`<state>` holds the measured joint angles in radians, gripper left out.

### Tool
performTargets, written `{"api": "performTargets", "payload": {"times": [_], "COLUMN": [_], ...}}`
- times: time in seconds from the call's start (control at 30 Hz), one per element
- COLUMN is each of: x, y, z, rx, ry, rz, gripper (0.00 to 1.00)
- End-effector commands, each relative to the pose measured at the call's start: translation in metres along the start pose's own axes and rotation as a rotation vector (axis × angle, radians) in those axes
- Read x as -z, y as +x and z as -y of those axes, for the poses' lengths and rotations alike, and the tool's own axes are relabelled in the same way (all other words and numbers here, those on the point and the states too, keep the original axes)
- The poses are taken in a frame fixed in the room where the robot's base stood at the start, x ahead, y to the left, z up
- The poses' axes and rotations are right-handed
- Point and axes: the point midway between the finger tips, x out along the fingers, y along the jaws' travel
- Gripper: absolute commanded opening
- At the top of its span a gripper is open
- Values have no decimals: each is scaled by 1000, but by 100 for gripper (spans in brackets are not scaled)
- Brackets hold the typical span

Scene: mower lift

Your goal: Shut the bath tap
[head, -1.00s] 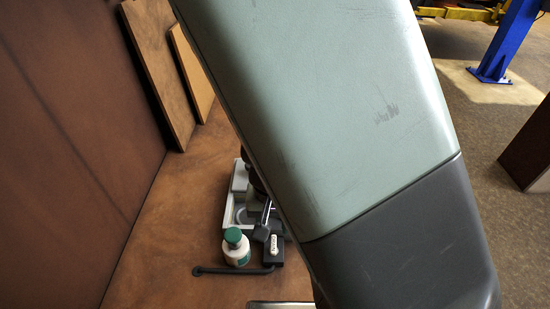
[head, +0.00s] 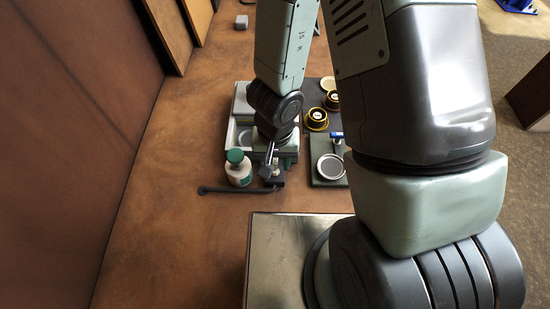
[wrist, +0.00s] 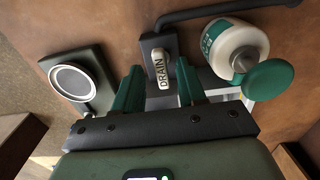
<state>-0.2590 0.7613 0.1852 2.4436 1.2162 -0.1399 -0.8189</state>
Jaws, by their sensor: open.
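The tap is a dark block (wrist: 148,44) with a dark pipe (wrist: 215,10) running from it, and a white handle marked DRAIN (wrist: 160,72). In the head view the pipe (head: 228,190) lies on the brown bench left of the block, and the handle is mostly hidden by my gripper. My gripper (wrist: 158,88) is open, with its green fingers on either side of the handle. I cannot tell whether either finger touches it. A pale bath-like tray (head: 231,140) stands behind, partly hidden by my wrist.
A white bottle with a green cap (head: 238,172) stands close left of the tap; it is close on the right in the wrist view (wrist: 236,48). A round dish on a green plate (head: 331,167) and yellow-rimmed dark pots (head: 317,118) stand to the right. Bench left is clear.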

Motion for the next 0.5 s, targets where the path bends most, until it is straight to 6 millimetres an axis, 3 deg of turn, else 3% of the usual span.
{"api": "performTargets", "payload": {"times": [0.4, 0.5], "x": [1, 1], "y": [2, 2], "z": [1, 2], "rx": [6, 6], "ry": [2, 2], "rz": [-4, -4], "gripper": [40, 28]}}
